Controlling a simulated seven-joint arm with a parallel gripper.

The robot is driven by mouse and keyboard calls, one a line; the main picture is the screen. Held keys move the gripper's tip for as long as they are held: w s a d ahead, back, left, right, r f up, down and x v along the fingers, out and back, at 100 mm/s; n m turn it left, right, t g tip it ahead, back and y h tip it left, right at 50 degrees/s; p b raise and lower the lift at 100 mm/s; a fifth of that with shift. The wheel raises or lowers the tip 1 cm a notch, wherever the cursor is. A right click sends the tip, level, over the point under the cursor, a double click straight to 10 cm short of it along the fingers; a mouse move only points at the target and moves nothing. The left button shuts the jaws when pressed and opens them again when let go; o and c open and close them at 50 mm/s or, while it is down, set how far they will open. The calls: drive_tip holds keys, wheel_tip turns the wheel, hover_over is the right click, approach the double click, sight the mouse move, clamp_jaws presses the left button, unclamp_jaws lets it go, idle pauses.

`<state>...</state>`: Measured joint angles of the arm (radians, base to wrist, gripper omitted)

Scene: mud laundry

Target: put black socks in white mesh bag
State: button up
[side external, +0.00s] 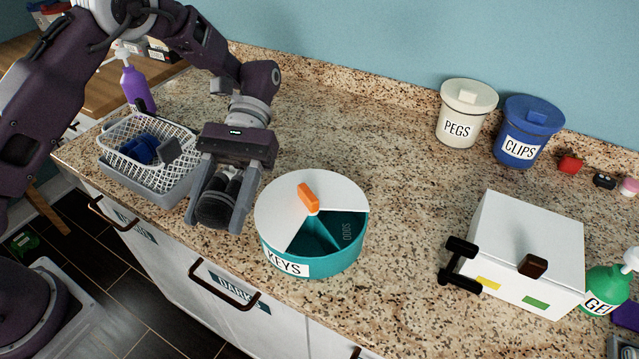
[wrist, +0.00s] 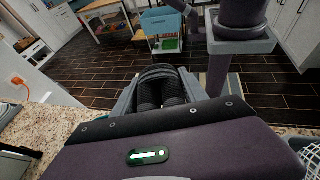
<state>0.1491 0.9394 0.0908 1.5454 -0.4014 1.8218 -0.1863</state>
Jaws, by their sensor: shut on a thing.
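My gripper (side external: 220,205) is shut on a dark bundle, apparently the black socks (side external: 216,211), above the counter between the basket and the teal round box. The bundle also shows between the fingers in the wrist view (wrist: 162,90), with ribbed dark grey parts. I cannot make out its underside. A white mesh basket (side external: 177,133) stands to the left of my gripper, in or on a grey tray, with a dark blue thing (side external: 140,149) inside. I see no separate white mesh bag that I can tell for sure.
A teal round box (side external: 325,258) with a partly open white lid stands just right of my gripper. A white box (side external: 524,239), a PEGS pot (side external: 466,115) and a CLIPS pot (side external: 526,130) stand farther right. The counter (side external: 350,130) behind the teal box is clear.

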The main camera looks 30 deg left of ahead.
sight(363, 189)
drive_tip(key=w+d+n+t+h, duration=0.1)
drive_tip(key=w+d+n+h, duration=0.1)
drive_tip(key=w+d, duration=0.1)
drive_tip(key=w+d+n+t+h, duration=0.2)
drive_tip(key=w+d, duration=0.1)
drive_tip(key=w, duration=0.2)
drive_tip(key=w+d+n+t+h, duration=0.1)
drive_tip(key=w+d+n+h, duration=0.1)
drive_tip(key=w+d+n, duration=0.1)
drive_tip(key=shift+w+r+t+h, duration=0.4)
drive_tip(key=shift+w, duration=0.3)
drive_tip(key=w+d+n+t+h, duration=0.3)
drive_tip(key=w+n+t, duration=0.4)
drive_tip(key=w, duration=0.5)
drive_tip(key=shift+n+t, duration=0.3)
drive_tip(key=shift+t, duration=0.3)
drive_tip(key=f, duration=0.3)
drive_tip(key=w+f, duration=0.1)
drive_tip(key=f, duration=0.6)
drive_tip(key=shift+w+f, duration=0.15)
drive_tip(key=shift+f, duration=0.3)
drive_tip(key=o, duration=1.4)
drive_tip(key=shift+f, duration=0.1)
drive_tip(key=shift+c, duration=0.2)
